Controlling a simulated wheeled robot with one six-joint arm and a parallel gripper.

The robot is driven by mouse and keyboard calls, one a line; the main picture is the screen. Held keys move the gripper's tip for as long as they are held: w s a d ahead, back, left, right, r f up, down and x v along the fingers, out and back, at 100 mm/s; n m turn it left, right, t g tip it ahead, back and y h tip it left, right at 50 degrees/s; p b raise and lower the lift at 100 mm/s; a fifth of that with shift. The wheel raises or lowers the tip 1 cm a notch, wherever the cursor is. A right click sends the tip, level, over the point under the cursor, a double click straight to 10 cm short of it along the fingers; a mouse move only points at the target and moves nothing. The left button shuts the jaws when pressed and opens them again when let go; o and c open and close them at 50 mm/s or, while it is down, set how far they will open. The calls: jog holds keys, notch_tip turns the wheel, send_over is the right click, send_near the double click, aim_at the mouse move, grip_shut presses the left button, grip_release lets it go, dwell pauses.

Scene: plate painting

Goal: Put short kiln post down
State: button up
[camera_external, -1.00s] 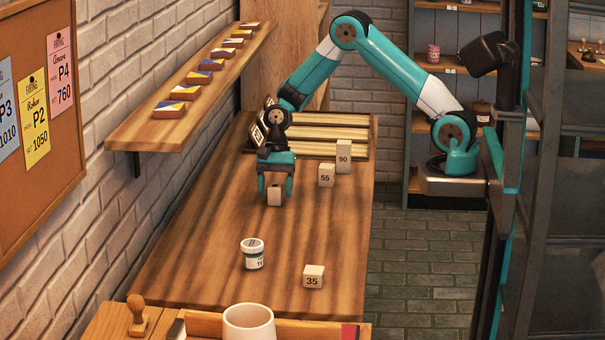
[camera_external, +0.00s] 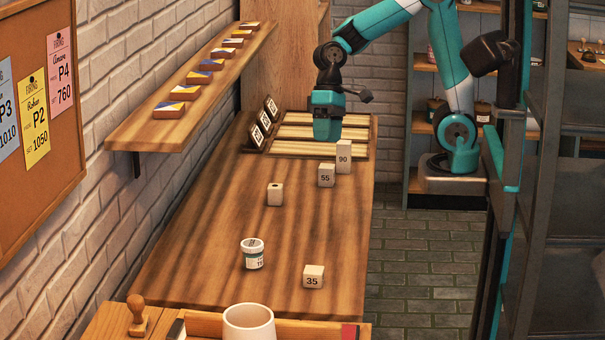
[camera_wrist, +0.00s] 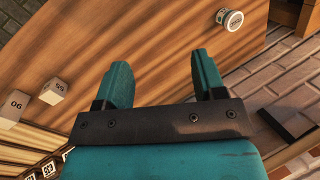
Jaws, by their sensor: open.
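A small pale kiln post (camera_external: 275,194) with a dark hole on its front stands upright on the wooden table (camera_external: 200,255), free of my gripper. My gripper (camera_external: 327,128) is high above the back of the table, in front of the striped rack, to the right of and behind that post. In the wrist view, the two teal fingers of my gripper (camera_wrist: 161,85) are spread wide with nothing between them. The block marked 35 (camera_external: 313,277), the block marked 55 (camera_external: 326,175) and the taller block marked 90 (camera_external: 343,157) stand on the table.
A white labelled jar (camera_external: 253,254) stands near the table's middle front. A slatted rack (camera_external: 310,149) with dark number cards (camera_external: 264,123) lies at the back. A shelf of tiles (camera_external: 190,92) juts from the left wall. A white cup (camera_external: 249,322) is at the front.

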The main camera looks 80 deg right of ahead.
jog(key=s+a+r+n, duration=0.1)
jog(key=s+a+n, duration=0.3)
jog(key=s+n, duration=0.6)
jog(key=s, duration=0.4)
jog(key=shift+n, duration=0.3)
